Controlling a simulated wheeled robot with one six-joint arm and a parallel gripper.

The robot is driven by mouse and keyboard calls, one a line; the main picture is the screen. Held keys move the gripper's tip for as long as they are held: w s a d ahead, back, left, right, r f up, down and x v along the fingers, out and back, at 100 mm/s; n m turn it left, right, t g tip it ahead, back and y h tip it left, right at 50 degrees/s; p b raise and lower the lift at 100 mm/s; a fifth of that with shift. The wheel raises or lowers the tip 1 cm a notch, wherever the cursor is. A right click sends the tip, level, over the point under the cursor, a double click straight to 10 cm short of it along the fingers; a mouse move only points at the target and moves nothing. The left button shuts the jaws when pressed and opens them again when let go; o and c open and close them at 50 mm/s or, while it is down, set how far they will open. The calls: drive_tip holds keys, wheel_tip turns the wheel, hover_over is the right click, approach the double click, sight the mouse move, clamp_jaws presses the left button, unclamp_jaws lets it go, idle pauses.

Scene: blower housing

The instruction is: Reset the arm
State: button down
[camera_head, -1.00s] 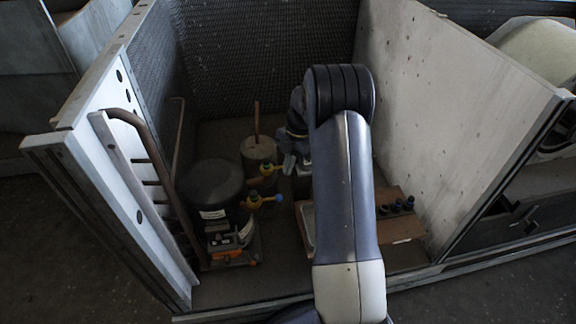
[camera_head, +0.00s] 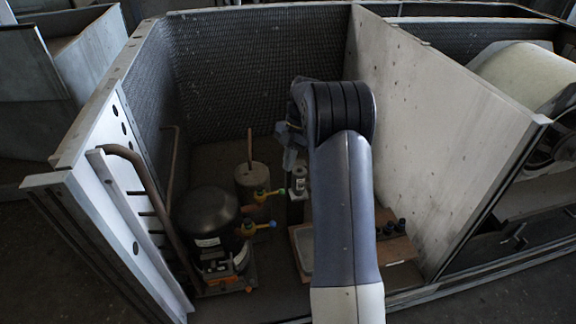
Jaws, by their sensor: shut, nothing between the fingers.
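My arm rises from the bottom centre of the head view and bends at a black ribbed joint inside the open metal housing (camera_head: 440,130). My gripper (camera_head: 290,159) is partly hidden behind this joint, just left of it. It is shut with nothing in it and hangs in the air near a small grey cylinder (camera_head: 299,180). I cannot tell how far apart the two are.
A black compressor (camera_head: 207,213) stands at the left, with valves with yellow, green and blue parts (camera_head: 258,228) beside it. A pale canister (camera_head: 250,176) with an upright copper pipe stands behind. A wooden board (camera_head: 395,248) with black knobs lies right of my arm. Housing walls rise on both sides.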

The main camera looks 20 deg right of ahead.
idle(0.4)
drive_tip(key=b+x, duration=0.2)
drive_tip(key=x, duration=0.3)
drive_tip(key=shift+s+a, duration=0.1)
drive_tip(key=shift+a, duration=0.1)
drive_tip(key=s+a+f+m+t+b, duration=0.2)
drive_tip(key=s+a+f+m+b, duration=0.2)
drive_tip(key=a+m+b, duration=0.4)
drive_tip(key=shift+a+f+b, duration=0.8)
drive_tip(key=shift+b, duration=0.7)
drive_tip(key=shift+d+r, duration=0.1)
